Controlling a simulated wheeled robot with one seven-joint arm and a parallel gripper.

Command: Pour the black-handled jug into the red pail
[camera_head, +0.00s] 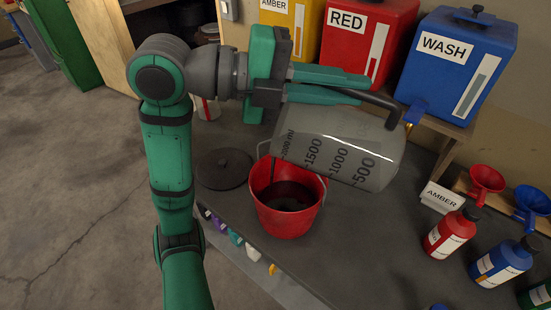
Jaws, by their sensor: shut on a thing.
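The jug (345,150) is a clear measuring jug with printed volume marks and a black handle (381,98). It is tipped far over onto its side, its mouth to the left above the red pail's rim. My gripper (368,88) is shut on the jug's handle and holds the jug in the air. The red pail (288,219) stands upright on the dark bench below the mouth. Dark liquid (288,195) lies inside the pail. A thin dark streak shows near the mouth; the jug itself looks nearly empty.
Drums labelled AMBER (291,22), RED (365,35) and WASH (460,65) stand behind. A dark round lid (224,169) lies left of the pail. An AMBER card (440,196), a red bottle (453,232), a blue bottle (505,263) and funnels stand at right.

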